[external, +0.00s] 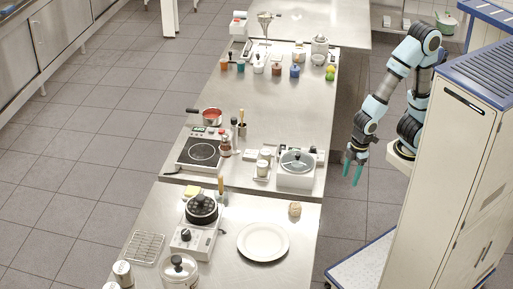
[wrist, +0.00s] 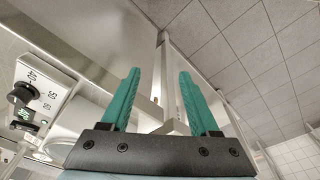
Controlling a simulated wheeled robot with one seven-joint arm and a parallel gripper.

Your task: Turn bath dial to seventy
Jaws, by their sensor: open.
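The bath, a white box with a round glass lid, stands at the right edge of the steel table in the external view (external: 296,181). Its dial cannot be made out there. In the wrist view a white panel with printed numbers, among them 40 and 50, shows at the left edge, tilted. A black dial (wrist: 22,92) sits on it, with a small green lit display (wrist: 21,115) beside it. The dial's exact setting is too small to tell. My gripper (external: 353,170) hangs right of the bath, beyond the table edge; its teal fingers (wrist: 158,95) are open, empty and apart from the dial.
Left of the bath are small white containers (external: 262,168) and a hot plate (external: 199,152). A nearer table holds a white plate (external: 263,242), a dark pot (external: 201,208) on a burner and a wire rack (external: 143,247). Tiled floor lies open beside the table below my gripper.

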